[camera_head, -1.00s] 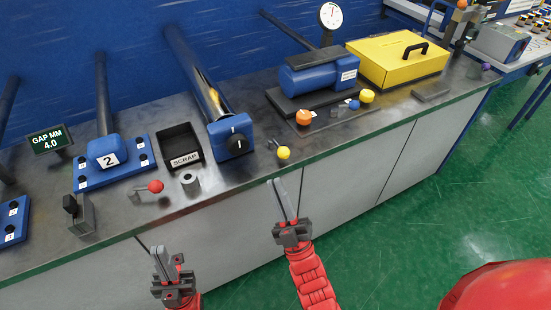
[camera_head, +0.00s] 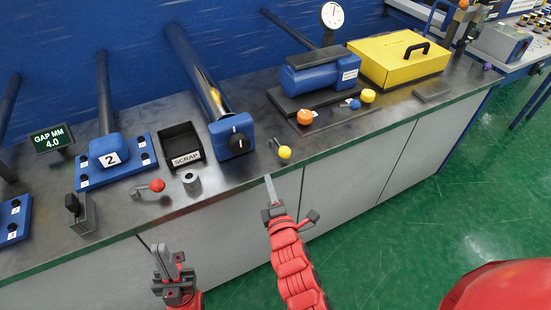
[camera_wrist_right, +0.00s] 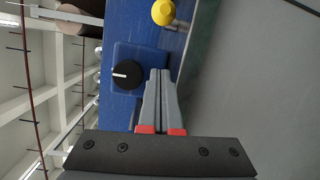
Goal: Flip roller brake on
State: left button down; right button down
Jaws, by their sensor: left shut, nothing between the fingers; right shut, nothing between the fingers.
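The dark roller (camera_head: 195,70) ends in a blue block with a black dial (camera_head: 238,142) bearing a white pointer line; the dial also shows in the right wrist view (camera_wrist_right: 127,74). A yellow-knobbed lever (camera_head: 284,152) stands to the right of the block, and its knob shows in the wrist view (camera_wrist_right: 163,12). A red-knobbed lever (camera_head: 156,186) is further left. Which control is the brake I cannot tell. My right gripper (camera_head: 268,178) is shut and empty near the bench's front edge, below the dial and yellow knob. My left gripper (camera_head: 160,252) is shut and empty in front of the bench.
A black scrap bin (camera_head: 182,147) and a small grey cylinder (camera_head: 191,183) stand left of the dial block. A gap display (camera_head: 52,139) reads 4.0. An orange knob (camera_head: 305,117), a blue motor (camera_head: 320,75) and a yellow case (camera_head: 400,62) are to the right.

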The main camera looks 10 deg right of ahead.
aim_at(275, 167)
jog(key=w+p, duration=0.1)
jog(key=w, duration=0.5)
jog(key=w+p, duration=0.1)
jog(key=w, duration=0.2)
jog(key=shift+w+a+p, duration=0.15)
jog(key=shift+a+p, duration=0.15)
jog(key=shift+a, duration=0.05)
jog(key=d+p, duration=0.2)
jog(key=shift+d+r, duration=0.1)
jog(key=shift+d, duration=0.25)
jog(key=shift+s+d, duration=0.2)
jog(key=shift+d, duration=0.35)
jog(key=shift+y, duration=0.3)
